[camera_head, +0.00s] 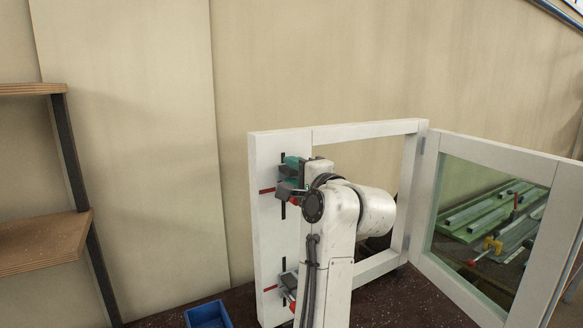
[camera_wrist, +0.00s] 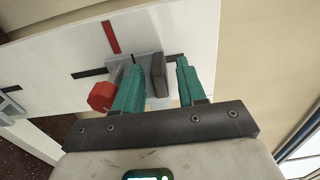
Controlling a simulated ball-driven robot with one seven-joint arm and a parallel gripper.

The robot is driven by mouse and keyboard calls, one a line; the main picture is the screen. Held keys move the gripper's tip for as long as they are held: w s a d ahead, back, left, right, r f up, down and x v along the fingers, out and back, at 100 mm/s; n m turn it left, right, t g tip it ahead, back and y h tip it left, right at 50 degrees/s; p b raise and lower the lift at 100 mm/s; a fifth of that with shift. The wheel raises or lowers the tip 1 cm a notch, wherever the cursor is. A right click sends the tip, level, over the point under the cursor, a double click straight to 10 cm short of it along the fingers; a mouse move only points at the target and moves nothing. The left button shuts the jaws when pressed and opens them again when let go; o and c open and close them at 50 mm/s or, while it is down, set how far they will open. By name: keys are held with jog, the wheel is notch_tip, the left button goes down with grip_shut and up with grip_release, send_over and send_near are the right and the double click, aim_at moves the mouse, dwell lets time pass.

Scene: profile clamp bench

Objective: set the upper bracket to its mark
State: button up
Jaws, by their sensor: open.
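The upper bracket (camera_wrist: 122,69) is a grey piece on the white post, with a dark upright block (camera_wrist: 159,75) and a red knob (camera_wrist: 102,96). In the head view the upper bracket (camera_head: 286,189) is partly hidden by my gripper. It sits over a black slot (camera_wrist: 90,73). A red mark (camera_wrist: 111,37) lies beside it, in line with its left part in the wrist view. My gripper (camera_wrist: 159,66) is open, its green fingers either side of the dark block, with gaps visible. In the head view my gripper (camera_head: 291,168) is at the bracket's upper part.
A lower bracket (camera_head: 289,281) sits on the same post near another red mark (camera_head: 270,288). A glazed panel (camera_head: 492,215) stands swung out at right. A blue bin (camera_head: 208,315) is below at left, and wooden shelves (camera_head: 45,243) stand far left.

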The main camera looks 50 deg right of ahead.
jog(key=shift+w+d, duration=0.15)
jog(key=shift+w, duration=0.35)
grip_shut()
dwell(0.3)
